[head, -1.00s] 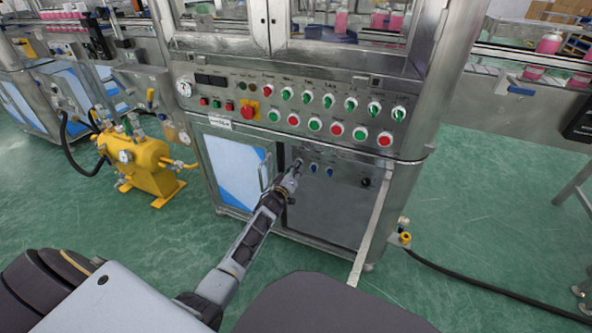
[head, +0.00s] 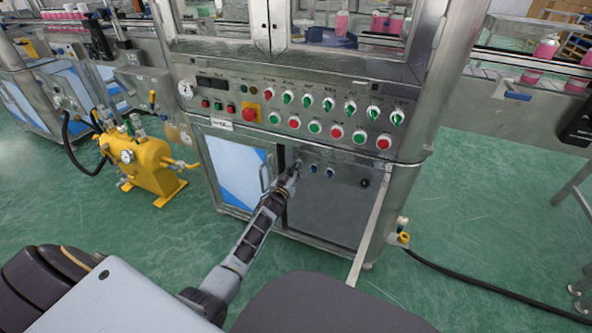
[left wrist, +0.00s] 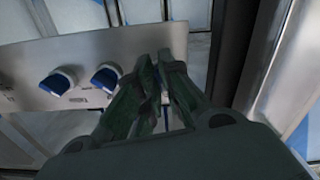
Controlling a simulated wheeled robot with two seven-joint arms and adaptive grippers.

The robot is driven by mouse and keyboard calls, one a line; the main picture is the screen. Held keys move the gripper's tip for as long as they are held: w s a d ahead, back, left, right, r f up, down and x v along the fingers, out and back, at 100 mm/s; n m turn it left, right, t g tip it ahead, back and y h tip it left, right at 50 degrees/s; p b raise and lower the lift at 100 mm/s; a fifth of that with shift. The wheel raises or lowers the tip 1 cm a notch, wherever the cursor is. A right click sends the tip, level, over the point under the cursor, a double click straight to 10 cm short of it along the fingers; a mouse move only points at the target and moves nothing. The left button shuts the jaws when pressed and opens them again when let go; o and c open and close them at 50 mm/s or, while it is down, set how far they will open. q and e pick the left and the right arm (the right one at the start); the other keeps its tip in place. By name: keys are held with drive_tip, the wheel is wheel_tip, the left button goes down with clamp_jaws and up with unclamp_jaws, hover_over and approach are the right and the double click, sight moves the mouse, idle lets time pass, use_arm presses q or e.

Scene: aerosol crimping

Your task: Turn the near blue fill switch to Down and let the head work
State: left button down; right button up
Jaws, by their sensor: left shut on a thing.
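Two blue switches (head: 314,169) (head: 330,172) show on the lower grey panel of the machine in the head view. In the left wrist view the two blue knobs (left wrist: 58,82) (left wrist: 106,77) sit left of my fingers, apart from them. My left gripper (head: 295,170) is at the panel, just left of these two. In the left wrist view its fingers (left wrist: 163,72) are shut on a third blue switch, of which only a small blue bit (left wrist: 165,98) shows between them. The fingers hide its pointer, so its setting cannot be read. My right gripper is out of view.
Above is a sloped panel with red and green buttons, green selector knobs and a red emergency stop (head: 249,113). A cabinet door with a handle (head: 265,178) is left of my gripper. A yellow pump unit (head: 150,165) stands on the green floor at left. A hose runs at right.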

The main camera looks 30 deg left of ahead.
use_arm(q)
drive_tip(key=m, duration=1.1)
drive_tip(key=shift+a+m, duration=0.25)
drive_tip(key=shift+m, duration=0.05)
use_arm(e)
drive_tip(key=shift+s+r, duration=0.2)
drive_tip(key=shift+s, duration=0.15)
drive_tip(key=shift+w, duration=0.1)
use_arm(q)
drive_tip(key=c, duration=1.6)
unclamp_jaws()
drive_tip(key=shift+r, duration=0.1)
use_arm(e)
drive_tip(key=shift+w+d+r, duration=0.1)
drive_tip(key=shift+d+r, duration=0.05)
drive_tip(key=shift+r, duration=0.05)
use_arm(q)
drive_tip(key=shift+n, duration=0.4)
